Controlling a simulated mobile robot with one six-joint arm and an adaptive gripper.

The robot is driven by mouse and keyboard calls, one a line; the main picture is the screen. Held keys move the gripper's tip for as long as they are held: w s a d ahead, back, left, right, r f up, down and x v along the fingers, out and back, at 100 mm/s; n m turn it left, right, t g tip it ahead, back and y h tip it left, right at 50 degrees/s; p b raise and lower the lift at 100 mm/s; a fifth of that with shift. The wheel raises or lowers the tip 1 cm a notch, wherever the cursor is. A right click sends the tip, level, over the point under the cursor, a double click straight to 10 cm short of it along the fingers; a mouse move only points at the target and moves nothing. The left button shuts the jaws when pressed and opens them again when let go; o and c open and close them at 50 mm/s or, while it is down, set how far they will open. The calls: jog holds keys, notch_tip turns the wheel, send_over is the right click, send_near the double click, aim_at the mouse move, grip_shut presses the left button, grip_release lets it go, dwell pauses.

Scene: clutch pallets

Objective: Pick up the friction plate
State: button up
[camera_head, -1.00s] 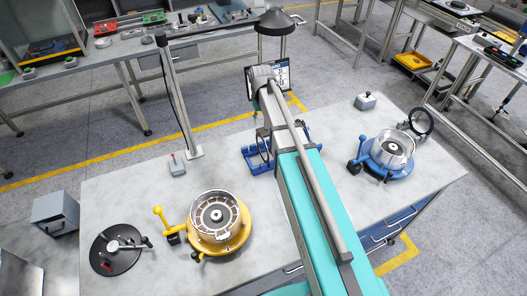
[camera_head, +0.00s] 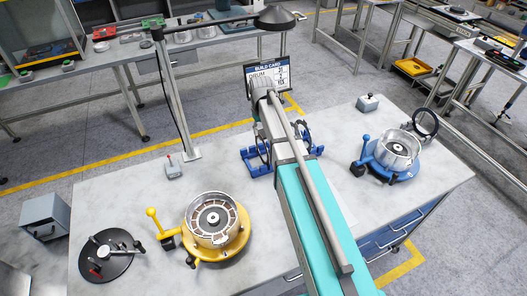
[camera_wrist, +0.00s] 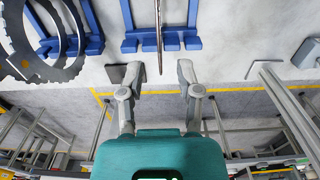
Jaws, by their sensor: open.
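In the wrist view a thin plate (camera_wrist: 158,38) is seen edge-on, upright in a blue rack (camera_wrist: 132,40). Its face is hidden, so I cannot tell its kind. My gripper (camera_wrist: 158,70) is open, with one finger on each side of this plate's near edge, and the fingers look clear of it. At the left, dark ring-shaped plates (camera_wrist: 42,60) with notched rims stand in another blue rack (camera_wrist: 95,42).
A yellow fixture (camera_head: 218,252) with a metal drum stands at front left, a blue fixture (camera_head: 395,172) at right. A build card (camera_head: 284,77) stands behind the rack. A lamp post (camera_head: 178,100) rises left of it. Bare worktop (camera_head: 120,195) lies at left.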

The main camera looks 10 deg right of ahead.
aim_at(262, 140)
jog(key=shift+f, duration=0.1)
jog(key=shift+f+b, duration=2.5)
jog(key=shift+b, duration=0.1)
jog(key=shift+c, duration=0.2)
grip_shut()
